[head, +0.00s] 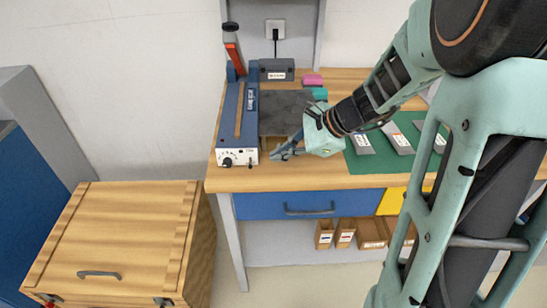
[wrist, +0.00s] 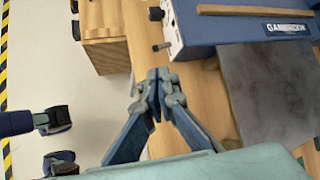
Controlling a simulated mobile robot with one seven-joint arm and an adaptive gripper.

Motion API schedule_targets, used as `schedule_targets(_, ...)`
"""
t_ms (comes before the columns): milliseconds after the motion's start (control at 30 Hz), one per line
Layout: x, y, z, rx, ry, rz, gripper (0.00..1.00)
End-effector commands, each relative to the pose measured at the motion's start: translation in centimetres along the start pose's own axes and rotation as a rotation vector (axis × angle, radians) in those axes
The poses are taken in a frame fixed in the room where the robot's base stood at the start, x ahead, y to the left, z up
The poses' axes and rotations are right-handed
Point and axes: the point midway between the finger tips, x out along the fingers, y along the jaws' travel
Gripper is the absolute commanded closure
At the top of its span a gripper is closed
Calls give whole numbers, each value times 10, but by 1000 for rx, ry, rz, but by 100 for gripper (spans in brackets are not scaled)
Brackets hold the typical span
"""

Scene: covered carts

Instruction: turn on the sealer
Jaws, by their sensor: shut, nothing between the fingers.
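The sealer (head: 238,118) is a blue machine with a white front panel, standing at the left end of the wooden workbench. Its raised arm with a red section (head: 233,52) points up at the back. Black knobs sit low on the front panel (head: 237,157). In the wrist view the blue body of the sealer (wrist: 235,28) is at the top, with a dark knob (wrist: 161,46) sticking out of its white end. My gripper (head: 275,155) is shut and empty, just right of the sealer's front. In the wrist view its fingertips (wrist: 158,75) are together below the knob, apart from it.
A dark plate (head: 286,109) lies beside the sealer. A green mat (head: 375,160) with several pale packets lies to the right. A wooden crate (head: 115,240) stands on the floor at lower left. Small pink and teal blocks (head: 313,80) sit behind. The bench front edge is close to my gripper.

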Motion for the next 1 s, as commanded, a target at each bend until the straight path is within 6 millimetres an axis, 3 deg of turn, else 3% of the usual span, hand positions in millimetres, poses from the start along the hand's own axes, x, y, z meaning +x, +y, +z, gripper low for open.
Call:
schedule_targets(200, 43, 2, -1, 2, -1, 5, 100)
schedule_targets(433, 75, 1, 0, 1, 0, 3, 100)
schedule_targets(1000, 83, 0, 0, 2, 0, 2, 100)
